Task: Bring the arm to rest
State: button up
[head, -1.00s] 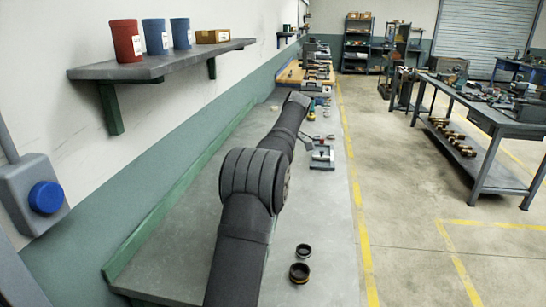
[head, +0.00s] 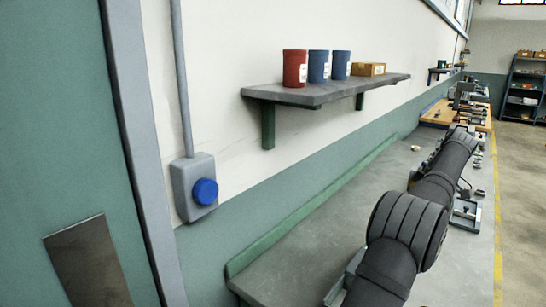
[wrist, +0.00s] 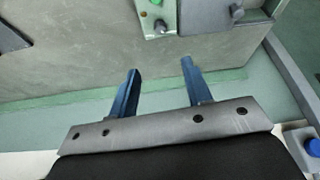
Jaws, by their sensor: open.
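My gripper (wrist: 158,75) shows in the wrist view with its two blue fingers spread apart and nothing between them. The grey bench top (wrist: 85,65) and the green strip along its back edge lie beyond the fingertips. In the head view my dark arm stretches away along the bench (head: 300,255); my gripper cannot be made out there.
A wall shelf (head: 325,90) holds a red can (head: 294,68), two blue cans and a small box. A grey wall box with a blue knob (head: 205,191) is at left. In the wrist view, a pale green fixture (wrist: 157,18) stands at the top.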

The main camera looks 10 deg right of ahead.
jog(key=x, duration=1.7)
jog(key=shift+a, duration=0.15)
jog(key=shift+s+r, duration=0.1)
jog(key=shift+r, duration=0.05)
jog(key=shift+a+f, duration=0.1)
jog(key=shift+f, duration=0.2)
jog(key=shift+s+r+m+t, duration=0.1)
jog(key=shift+r+m+t, duration=0.2)
jog(key=shift+m, duration=0.6)
jog(key=m+h, duration=0.1)
jog(key=m, duration=0.1)
jog(key=m+t+h, duration=0.1)
jog(key=m, duration=0.2)
jog(key=shift+a, duration=0.1)
jog(key=m+h, duration=0.1)
jog(key=m, duration=0.2)
jog(key=shift+a+f+m, duration=0.1)
jog(key=shift+a+m, duration=0.05)
jog(key=shift+m, duration=0.25)
jog(key=shift+a+m+h, duration=0.1)
jog(key=shift+m+h, duration=1)
jog(key=shift+m, duration=1.2)
